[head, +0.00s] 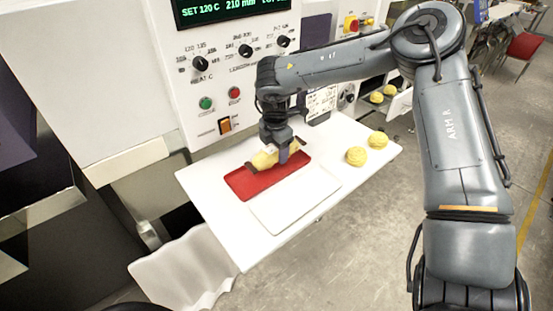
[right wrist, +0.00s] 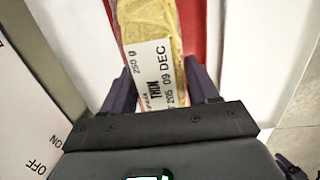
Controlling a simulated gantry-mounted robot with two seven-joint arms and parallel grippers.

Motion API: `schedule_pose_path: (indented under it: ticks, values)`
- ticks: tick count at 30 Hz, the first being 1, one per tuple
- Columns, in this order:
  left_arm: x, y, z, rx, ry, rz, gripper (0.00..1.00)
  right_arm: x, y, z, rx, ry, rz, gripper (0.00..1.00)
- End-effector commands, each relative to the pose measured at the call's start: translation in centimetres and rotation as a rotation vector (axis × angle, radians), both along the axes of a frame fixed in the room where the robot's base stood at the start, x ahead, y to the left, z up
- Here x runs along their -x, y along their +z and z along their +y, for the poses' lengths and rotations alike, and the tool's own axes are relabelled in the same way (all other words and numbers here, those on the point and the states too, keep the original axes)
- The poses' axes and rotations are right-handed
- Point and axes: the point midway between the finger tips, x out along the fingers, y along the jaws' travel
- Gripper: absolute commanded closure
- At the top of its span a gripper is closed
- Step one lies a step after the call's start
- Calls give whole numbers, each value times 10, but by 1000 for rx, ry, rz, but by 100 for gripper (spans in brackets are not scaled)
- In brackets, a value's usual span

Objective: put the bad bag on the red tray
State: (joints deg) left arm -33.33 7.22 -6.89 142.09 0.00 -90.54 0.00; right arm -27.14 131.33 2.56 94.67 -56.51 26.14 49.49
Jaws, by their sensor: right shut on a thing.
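The bag (head: 262,161) is yellow with dark red-brown ends. It is at the red tray (head: 248,187), over its far part; I cannot tell whether it rests on the tray or hangs just above. My right gripper (head: 284,152) points down and is shut on the bag. In the right wrist view the bag (right wrist: 150,22) lies between the two fingers (right wrist: 162,88), with a white label reading 250 g and 09 DEC, and red tray surface shows beside it.
A white tray (head: 295,202) lies directly in front of the red one on the white table (head: 215,210). Two yellow nest-like pieces (head: 357,156) sit at the table's right. A control panel (head: 222,75) with knobs and buttons stands close behind.

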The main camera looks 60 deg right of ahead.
Motion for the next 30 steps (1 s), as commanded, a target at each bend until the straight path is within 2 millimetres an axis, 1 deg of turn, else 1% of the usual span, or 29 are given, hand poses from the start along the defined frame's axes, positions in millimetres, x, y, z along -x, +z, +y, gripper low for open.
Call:
schedule_pose_path:
  ticks: [3,7,9,17,18,22,23,30]
  values:
    - [0,-5,0,-2,-1,-1,39,1,-17,0,-1,0,4,81]
    - [-1,-8,0,-1,-1,-2,39,1,-32,0,0,-1,3,81]
    - [-1,-8,0,-1,-1,-2,39,0,-35,0,-1,-1,2,81]
    - [-1,-8,-1,6,4,-2,39,0,-35,-1,0,-1,1,81]
    - [-1,-7,-2,9,6,-2,39,1,-35,-1,-1,-1,2,36]
    - [-1,-7,-3,12,8,-2,39,1,-35,-1,-1,-1,2,16]
    - [-1,-7,-3,12,8,-2,39,1,-35,-1,-1,-1,2,15]
    - [-1,-7,-3,12,8,-2,39,1,-35,-1,0,-1,1,15]
